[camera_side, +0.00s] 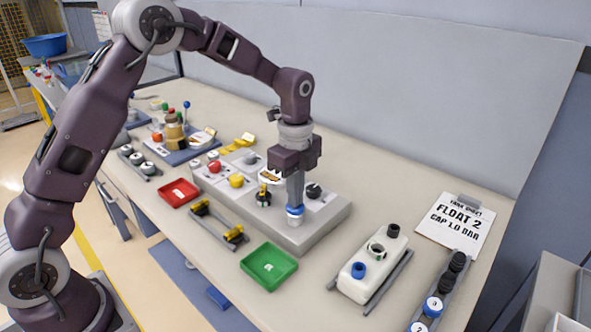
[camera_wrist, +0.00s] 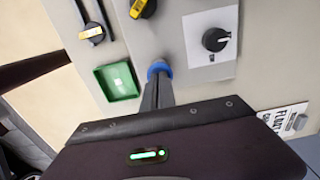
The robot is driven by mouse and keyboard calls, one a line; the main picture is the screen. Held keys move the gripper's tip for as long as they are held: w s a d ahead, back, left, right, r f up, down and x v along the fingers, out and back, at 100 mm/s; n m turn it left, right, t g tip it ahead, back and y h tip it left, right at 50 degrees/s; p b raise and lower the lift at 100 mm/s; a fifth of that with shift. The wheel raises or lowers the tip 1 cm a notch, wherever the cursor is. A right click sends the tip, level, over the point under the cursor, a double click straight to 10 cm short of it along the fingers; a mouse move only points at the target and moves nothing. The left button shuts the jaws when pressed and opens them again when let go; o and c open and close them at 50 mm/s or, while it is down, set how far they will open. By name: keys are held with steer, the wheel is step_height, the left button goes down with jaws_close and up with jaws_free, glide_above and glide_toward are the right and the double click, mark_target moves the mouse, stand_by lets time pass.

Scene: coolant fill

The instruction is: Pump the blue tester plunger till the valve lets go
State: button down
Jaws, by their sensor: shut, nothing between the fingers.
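The blue tester plunger (camera_side: 295,211) stands on the grey panel box (camera_side: 318,222), near its front right end. My gripper (camera_side: 295,203) is shut and points straight down, with its fingertips at the top of the plunger. No valve is clearly identifiable.
A green tray (camera_side: 269,266) and a red tray (camera_side: 179,192) lie in front of the box. A white tank (camera_side: 370,270) with blue and black caps stands at the right. A sheet (camera_side: 457,222) reads "FLOAT 2, CAP 1.0 BAR". A yellow-handled knob (camera_side: 264,196) is left of my gripper.

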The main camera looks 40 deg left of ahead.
step_height(320, 180, up, 14)
stand_by(0.3)
steer(key=shift+f, duration=0.1)
stand_by(1.2)
step_height(320, 180, down, 12)
steer(key=shift+r, duration=0.2)
stand_by(0.7)
steer(key=shift+s+f, duration=0.1)
steer(key=shift+f, duration=1.35)
step_height(320, 180, up, 14)
steer(key=shift+r, duration=0.25)
